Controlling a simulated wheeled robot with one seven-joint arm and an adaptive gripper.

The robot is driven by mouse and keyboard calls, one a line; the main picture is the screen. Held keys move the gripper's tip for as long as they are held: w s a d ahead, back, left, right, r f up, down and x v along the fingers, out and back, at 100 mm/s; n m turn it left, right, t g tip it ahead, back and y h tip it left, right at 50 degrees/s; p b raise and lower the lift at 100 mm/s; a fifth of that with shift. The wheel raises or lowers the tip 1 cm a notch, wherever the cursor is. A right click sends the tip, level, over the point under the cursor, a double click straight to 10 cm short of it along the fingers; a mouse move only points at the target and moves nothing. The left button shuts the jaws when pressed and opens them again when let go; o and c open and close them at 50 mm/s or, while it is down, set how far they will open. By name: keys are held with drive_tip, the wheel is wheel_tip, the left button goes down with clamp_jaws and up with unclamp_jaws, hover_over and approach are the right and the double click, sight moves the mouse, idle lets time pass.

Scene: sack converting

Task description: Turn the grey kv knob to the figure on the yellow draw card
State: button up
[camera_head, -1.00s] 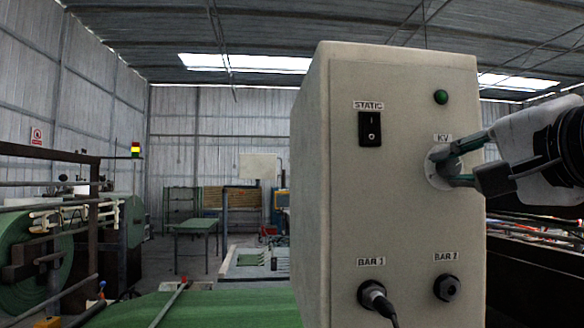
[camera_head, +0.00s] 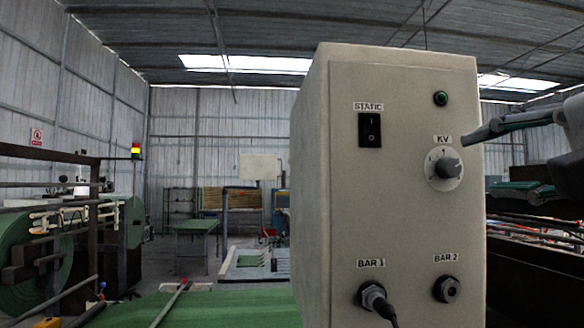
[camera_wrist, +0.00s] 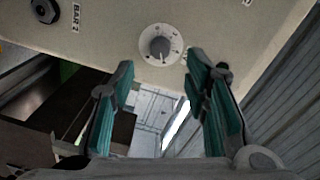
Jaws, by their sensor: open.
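The grey KV knob (camera_head: 448,167) sits on a pale round dial at the right of the box's front face, under the KV label. In the wrist view the knob (camera_wrist: 159,47) shows with its dial marks, too small to read. My gripper (camera_head: 500,160) is to the right of the knob, apart from it, with fingers spread. In the wrist view my open gripper (camera_wrist: 160,75) has its green-padded fingers below the dial, with nothing between them. I see no yellow draw card in either view.
The beige static box (camera_head: 400,220) carries a black STATIC switch (camera_head: 370,129), a green lamp (camera_head: 440,98), a cabled BAR 1 socket (camera_head: 372,297) and an empty BAR 2 socket (camera_head: 447,288). A dark machine frame (camera_head: 540,240) stands at right behind.

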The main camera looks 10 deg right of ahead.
drive_tip(key=shift+s+a+r, duration=0.1)
drive_tip(key=shift+s+a, duration=0.1)
drive_tip(key=shift+s, duration=1.2)
drive_tip(key=shift+s+a, duration=0.15)
drive_tip(key=shift+s, duration=1.2)
